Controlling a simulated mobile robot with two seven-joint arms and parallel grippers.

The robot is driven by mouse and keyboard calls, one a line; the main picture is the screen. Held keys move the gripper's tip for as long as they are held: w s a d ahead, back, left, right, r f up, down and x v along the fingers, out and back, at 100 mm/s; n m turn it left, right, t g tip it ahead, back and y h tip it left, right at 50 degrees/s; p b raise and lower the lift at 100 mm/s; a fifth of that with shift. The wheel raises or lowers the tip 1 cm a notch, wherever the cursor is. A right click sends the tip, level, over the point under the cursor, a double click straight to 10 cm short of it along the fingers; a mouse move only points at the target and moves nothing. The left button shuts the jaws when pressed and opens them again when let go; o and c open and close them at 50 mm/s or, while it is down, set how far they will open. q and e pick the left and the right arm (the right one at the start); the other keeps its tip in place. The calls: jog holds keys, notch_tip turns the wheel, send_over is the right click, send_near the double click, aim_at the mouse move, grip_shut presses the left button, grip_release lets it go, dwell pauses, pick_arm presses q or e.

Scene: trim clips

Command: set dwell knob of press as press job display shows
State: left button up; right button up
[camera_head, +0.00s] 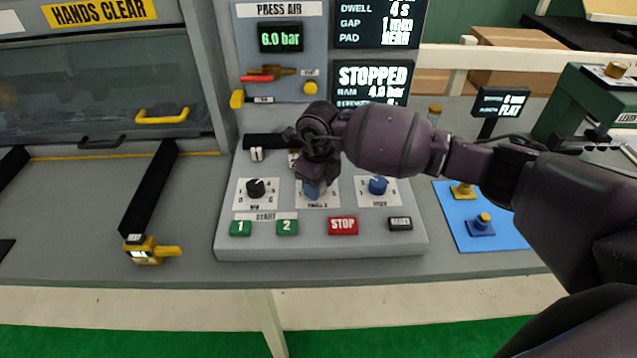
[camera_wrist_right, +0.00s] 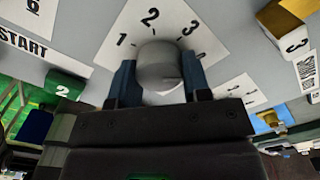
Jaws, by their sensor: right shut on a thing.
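The job display (camera_head: 375,22) at the top reads DWELL 4 s, with GAP and PAD lines below. The dwell knob is the middle one of three on the sloped control panel (camera_head: 320,247). My right gripper (camera_head: 313,187) comes down over it and hides most of it in the head view. In the right wrist view the knob (camera_wrist_right: 159,67) is a grey round cap between the blue fingers, which are shut on it. Its white dial plate (camera_wrist_right: 150,28) shows 1, 2 and 3; which mark the knob points at I cannot tell. My left gripper is not in view.
A black knob (camera_head: 256,188) and a blue knob (camera_head: 378,185) flank the dwell knob. Green buttons 1 (camera_head: 241,228) and 2 (camera_head: 287,227) and a red STOP button (camera_head: 343,225) sit below. The status display (camera_head: 371,82) reads STOPPED. A blue mat (camera_head: 508,236) lies right.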

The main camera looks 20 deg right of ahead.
jog(key=o, duration=0.8)
jog(key=shift+o, duration=0.6)
jog(key=shift+r, duration=0.1)
notch_tip(320, 180, up, 10)
jog(key=shift+f, duration=0.25)
jog(key=shift+r, duration=0.6)
jog(key=shift+s+f, duration=0.1)
